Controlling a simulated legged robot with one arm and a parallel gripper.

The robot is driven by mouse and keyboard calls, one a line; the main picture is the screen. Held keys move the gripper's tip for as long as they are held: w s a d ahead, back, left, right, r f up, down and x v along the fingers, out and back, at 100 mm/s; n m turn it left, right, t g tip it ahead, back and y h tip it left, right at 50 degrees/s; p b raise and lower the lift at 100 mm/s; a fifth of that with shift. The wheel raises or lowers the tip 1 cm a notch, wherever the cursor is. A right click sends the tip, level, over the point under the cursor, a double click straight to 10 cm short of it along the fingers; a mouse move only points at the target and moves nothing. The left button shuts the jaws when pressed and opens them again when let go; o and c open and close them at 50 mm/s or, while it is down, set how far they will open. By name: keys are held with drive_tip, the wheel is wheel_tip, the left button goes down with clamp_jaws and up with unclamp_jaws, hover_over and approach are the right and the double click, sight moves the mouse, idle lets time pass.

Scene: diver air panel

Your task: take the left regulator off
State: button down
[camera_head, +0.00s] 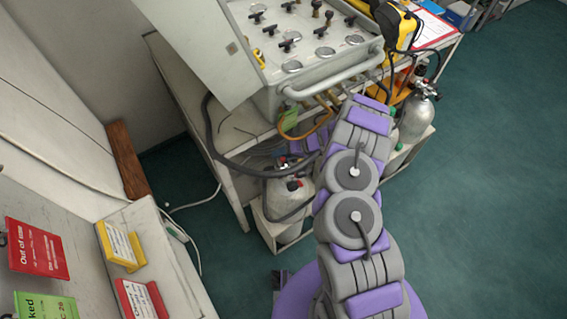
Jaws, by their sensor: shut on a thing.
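The left cylinder (284,200) is silver and stands in a pale crate under the panel table. At its top is the left regulator (293,185), a small dark fitting with a bit of red, partly hidden. My arm reaches up from the bottom and bends down behind its own links. My gripper (289,163) shows only in part, at the top of the left cylinder. It is shut on what appears to be the left regulator. The fingertips are too small and covered to see clearly.
The grey air panel (322,45) with gauges and knobs stands on the table above. A dark hose (212,150) loops down at its left. A right cylinder (415,118) stands beyond my arm. Tags hang at lower left. The green floor at right is clear.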

drive_tip(key=shift+r, duration=0.5)
drive_tip(key=r, duration=0.1)
drive_tip(key=r+p, duration=0.1)
drive_tip(key=shift+d+r, duration=0.3)
drive_tip(key=shift+r, duration=0.05)
drive_tip(key=s+d+p, duration=0.2)
drive_tip(key=d, duration=1.5)
drive_tip(key=shift+s+d+f, duration=0.15)
drive_tip(key=shift+d, duration=0.1)
